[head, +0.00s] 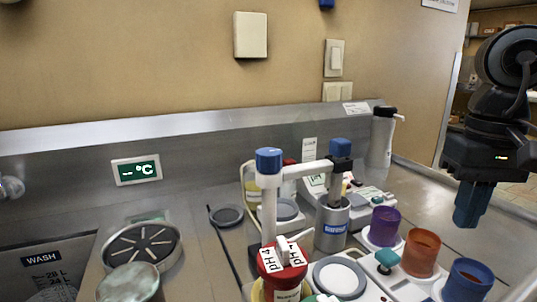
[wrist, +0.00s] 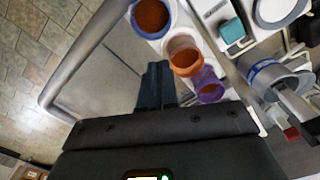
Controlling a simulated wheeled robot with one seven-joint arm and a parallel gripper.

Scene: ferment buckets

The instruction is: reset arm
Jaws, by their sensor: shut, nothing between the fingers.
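My gripper (head: 471,204) hangs at the right side of the head view, pointing down, with its dark blue-grey fingers together and nothing between them. It is above and behind the row of cups, apart from them. In the wrist view my gripper (wrist: 156,82) shows with its fingers side by side over the bare steel counter, left of the orange cup.
A purple cup (head: 384,227), an orange cup (head: 421,252) and a blue cup (head: 467,281) stand below my gripper. A grey cylinder (head: 331,225) and red-lidded pH 4 container (head: 282,260) stand further left. The steel counter (head: 440,195) is bare around my gripper.

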